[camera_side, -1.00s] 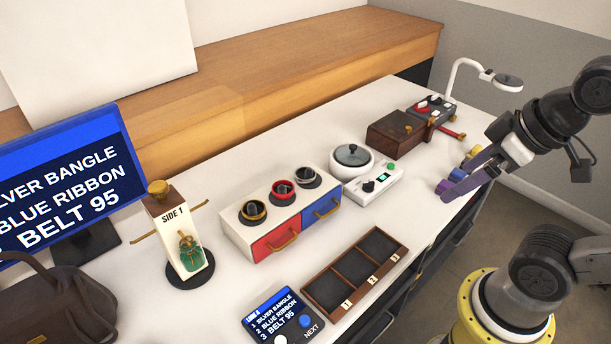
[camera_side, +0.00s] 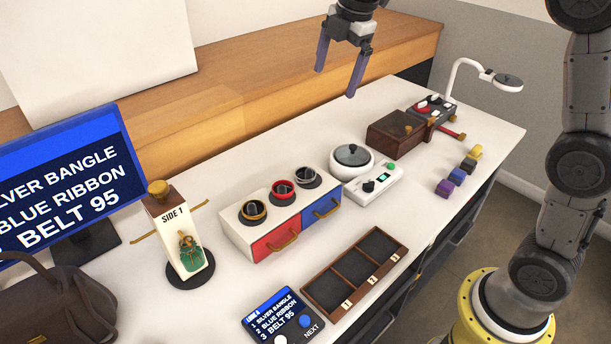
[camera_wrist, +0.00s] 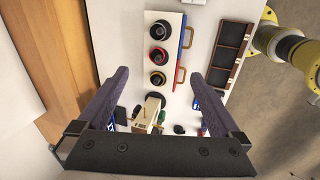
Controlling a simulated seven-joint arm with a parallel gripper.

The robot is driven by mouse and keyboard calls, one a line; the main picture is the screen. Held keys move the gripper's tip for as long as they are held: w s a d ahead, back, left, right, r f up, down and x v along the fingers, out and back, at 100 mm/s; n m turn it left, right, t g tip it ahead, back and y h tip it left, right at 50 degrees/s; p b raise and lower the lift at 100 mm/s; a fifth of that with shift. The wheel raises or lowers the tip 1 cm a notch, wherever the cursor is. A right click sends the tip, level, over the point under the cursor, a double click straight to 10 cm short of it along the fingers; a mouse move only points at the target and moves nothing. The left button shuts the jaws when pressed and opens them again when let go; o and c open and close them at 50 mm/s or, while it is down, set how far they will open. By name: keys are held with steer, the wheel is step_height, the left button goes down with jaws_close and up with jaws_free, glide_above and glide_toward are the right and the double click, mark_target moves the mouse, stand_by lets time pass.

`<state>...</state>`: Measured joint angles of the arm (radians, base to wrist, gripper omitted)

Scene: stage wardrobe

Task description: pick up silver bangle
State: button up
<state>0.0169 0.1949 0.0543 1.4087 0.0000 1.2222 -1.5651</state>
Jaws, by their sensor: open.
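The silver bangle (camera_side: 306,173) is a pale ring around a dark round stand, the rightmost of three on top of a white drawer box (camera_side: 234,234). Beside it are a red bangle (camera_side: 283,187) and a gold bangle (camera_side: 254,211), each on its own stand. In the wrist view the silver bangle (camera_wrist: 161,29) appears at the top of the row, with red below it and gold lowest. My gripper (camera_side: 335,84) is open and empty, high above the table. Its fingers (camera_wrist: 158,72) point down and are well apart from the bangles.
The drawer box has a red and a blue drawer with protruding handles. A three-compartment tray (camera_side: 327,292) and a button console (camera_side: 283,316) lie in front. A round-topped scale (camera_side: 352,165), dark box (camera_side: 395,135) and coloured blocks (camera_side: 457,176) stand right; an upright post (camera_side: 176,240) stands left.

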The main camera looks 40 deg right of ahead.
steer(key=w+f+n+g, duration=0.1)
steer(key=w+f, duration=0.5)
steer(key=g, duration=0.1)
glide_toward(305, 168)
steer(key=shift+s+a+f+g, duration=0.5)
steer(key=shift+s+a+f, duration=0.25)
steer(key=shift+a+f, duration=0.1)
steer(key=shift+w+f, duration=0.1)
steer(key=shift+f, duration=1.5)
steer(key=shift+w+f, duration=0.15)
steer(key=shift+f, duration=1.5)
steer(key=shift+c, duration=0.2)
steer(key=c, duration=1.2)
steer(key=shift+c, duration=0.3)
steer(key=shift+r, duration=0.15)
